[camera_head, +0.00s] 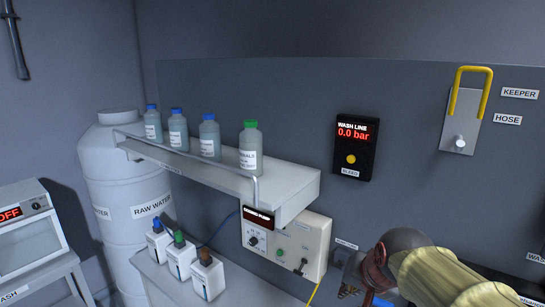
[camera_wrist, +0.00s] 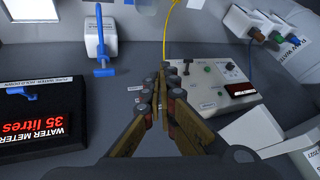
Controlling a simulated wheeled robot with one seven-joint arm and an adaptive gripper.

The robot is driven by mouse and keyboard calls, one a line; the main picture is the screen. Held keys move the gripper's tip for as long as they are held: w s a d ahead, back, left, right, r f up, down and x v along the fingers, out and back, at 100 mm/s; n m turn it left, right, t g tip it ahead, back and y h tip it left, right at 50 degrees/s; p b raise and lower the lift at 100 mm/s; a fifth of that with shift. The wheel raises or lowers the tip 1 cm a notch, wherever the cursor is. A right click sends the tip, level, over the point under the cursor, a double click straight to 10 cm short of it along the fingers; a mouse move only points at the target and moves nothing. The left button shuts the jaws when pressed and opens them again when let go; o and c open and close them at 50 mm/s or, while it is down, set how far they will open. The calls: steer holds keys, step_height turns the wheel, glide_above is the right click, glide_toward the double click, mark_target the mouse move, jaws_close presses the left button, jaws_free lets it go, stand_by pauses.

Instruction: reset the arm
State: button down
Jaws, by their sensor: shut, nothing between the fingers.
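My gripper (camera_wrist: 162,80) shows in the wrist view, its two fingers brought together at the tips with nothing between them. It hangs in front of a pale control box (camera_wrist: 210,85) with knobs and a dark display, and I cannot tell the gap to it. In the head view part of my arm shows at the bottom right. My fingers are not clearly seen there.
A shelf (camera_head: 285,178) holds several bottles. Below it are the dosing pump box (camera_head: 300,240) and several small containers (camera_head: 207,275). A wash line display (camera_head: 354,148) and a yellow keeper (camera_head: 471,85) are on the wall. The wrist view shows a water meter (camera_wrist: 40,125) and a blue-handled valve (camera_wrist: 101,45).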

steer(key=s+d+f+n+g+b, duration=0.1)
steer(key=s+f+n+b, duration=0.3)
steer(key=s+f+b, duration=1.2)
step_height(320, 180, down, 6)
steer(key=s, duration=0.2)
steer(key=shift+s+d+r+n+h, duration=0.2)
steer(key=shift+s+d+n+h, duration=0.1)
steer(key=shift+s+n, duration=0.1)
